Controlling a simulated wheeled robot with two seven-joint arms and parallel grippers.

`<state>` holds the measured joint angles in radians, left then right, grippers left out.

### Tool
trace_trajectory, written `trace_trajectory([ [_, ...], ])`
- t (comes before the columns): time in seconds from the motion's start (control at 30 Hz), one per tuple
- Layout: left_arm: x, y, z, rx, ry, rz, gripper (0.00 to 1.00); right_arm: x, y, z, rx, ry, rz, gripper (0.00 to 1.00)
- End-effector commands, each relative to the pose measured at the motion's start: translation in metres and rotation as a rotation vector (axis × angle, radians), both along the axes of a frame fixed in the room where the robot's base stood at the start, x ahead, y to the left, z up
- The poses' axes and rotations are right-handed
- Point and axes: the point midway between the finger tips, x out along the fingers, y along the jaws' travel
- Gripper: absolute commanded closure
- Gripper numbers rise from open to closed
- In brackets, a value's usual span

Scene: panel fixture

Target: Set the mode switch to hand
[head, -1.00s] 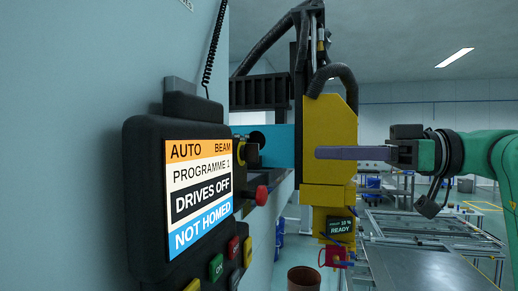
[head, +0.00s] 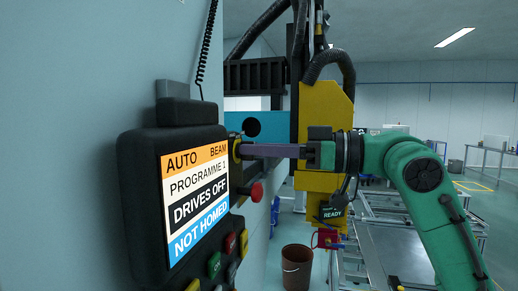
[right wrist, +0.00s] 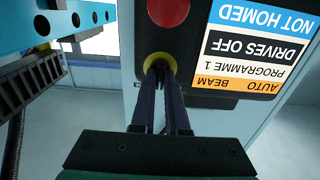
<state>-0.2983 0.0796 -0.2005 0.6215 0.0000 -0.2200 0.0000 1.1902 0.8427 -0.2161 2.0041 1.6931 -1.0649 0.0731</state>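The mode switch (head: 237,147) is a dark knob in a yellow ring on the pendant (head: 140,215), above the red button; it also shows in the right wrist view (right wrist: 159,57). The pendant screen (head: 197,197) reads AUTO, BEAM, PROGRAMME 1, DRIVES OFF, NOT HOMED. My right gripper (head: 246,150) reaches in from the right with its fingertips at the switch. In the right wrist view its two fingers (right wrist: 160,78) stand on either side of the knob, with a narrow gap between them. Whether they press on it is hidden. My left gripper is out of view.
A red mushroom button (head: 257,192) sits close below the switch. Red, green and yellow buttons (head: 214,265) lie lower on the pendant. A yellow machine head (head: 315,110) stands behind my right gripper. A brown bucket (head: 297,268) is on the floor.

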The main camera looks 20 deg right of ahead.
Motion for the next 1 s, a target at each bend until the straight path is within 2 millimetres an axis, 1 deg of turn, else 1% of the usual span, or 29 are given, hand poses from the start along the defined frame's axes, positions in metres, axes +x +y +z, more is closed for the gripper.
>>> trace_trajectory([
  [0.27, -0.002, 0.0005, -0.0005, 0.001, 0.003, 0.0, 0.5, 0.0, 0.0002, -0.0007, -0.014, -0.018, 0.001, 1.0],
  [0.47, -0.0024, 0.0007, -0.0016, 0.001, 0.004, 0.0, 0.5, -0.0003, 0.0007, -0.0009, -0.055, -0.086, 0.002, 1.0],
  [1.0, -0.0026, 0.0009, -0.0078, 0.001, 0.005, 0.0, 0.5, -0.0013, 0.0011, -0.0016, -0.288, -0.452, 0.0, 1.0],
])
